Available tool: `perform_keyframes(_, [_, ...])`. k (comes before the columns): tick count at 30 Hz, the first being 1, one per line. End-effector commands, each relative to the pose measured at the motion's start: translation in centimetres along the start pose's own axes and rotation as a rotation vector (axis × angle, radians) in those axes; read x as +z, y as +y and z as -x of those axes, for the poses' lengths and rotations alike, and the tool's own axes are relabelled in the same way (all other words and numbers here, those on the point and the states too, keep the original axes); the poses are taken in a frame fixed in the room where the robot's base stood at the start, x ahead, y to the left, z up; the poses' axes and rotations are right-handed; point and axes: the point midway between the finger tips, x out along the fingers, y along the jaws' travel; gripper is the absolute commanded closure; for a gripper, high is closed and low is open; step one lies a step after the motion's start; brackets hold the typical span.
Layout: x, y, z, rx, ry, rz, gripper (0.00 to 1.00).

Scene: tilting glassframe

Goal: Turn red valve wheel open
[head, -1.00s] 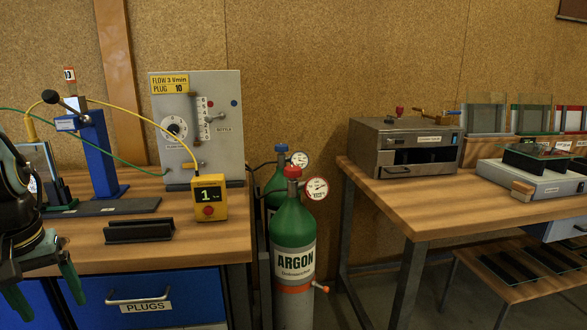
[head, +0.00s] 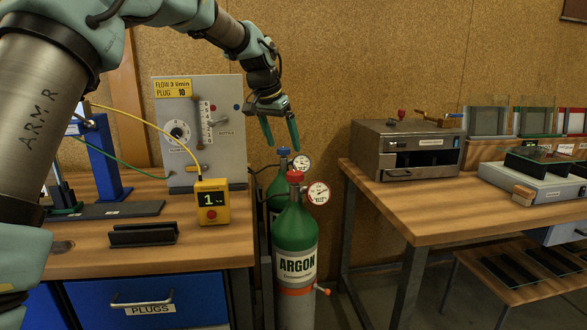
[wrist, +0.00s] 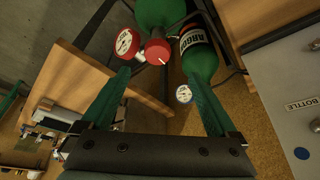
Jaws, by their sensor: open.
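The red valve wheel (head: 295,177) tops the front green argon bottle (head: 296,236), beside a red-rimmed gauge (head: 318,193). In the wrist view the gripper (wrist: 157,74) shows both fingers spread apart.
A second green bottle with a blue wheel (head: 284,152) stands behind the argon bottle. A grey flow panel (head: 228,110) rises to the left. A yellow meter (head: 211,202) stands on the left bench (head: 200,235). The right bench (head: 410,200) carries an oven (head: 382,148).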

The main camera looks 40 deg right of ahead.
Motion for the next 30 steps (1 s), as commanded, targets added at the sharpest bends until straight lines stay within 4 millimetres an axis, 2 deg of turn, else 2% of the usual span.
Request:
perform_keyframes(5, [-0.7, 0.5, -1.0, 0.007, 0.002, -0.014, 0.06])
perform_keyframes(15, [-0.6, 0.5, -6.9, 0.006, 0.001, -0.012, 0.06])
perform_keyframes(21, [-0.7, 0.5, -9.6, 0.005, 0.004, -0.012, 0.06])
perform_keyframes(30, [-0.6, 0.5, -10.8, 0.004, 0.005, -0.012, 0.06])
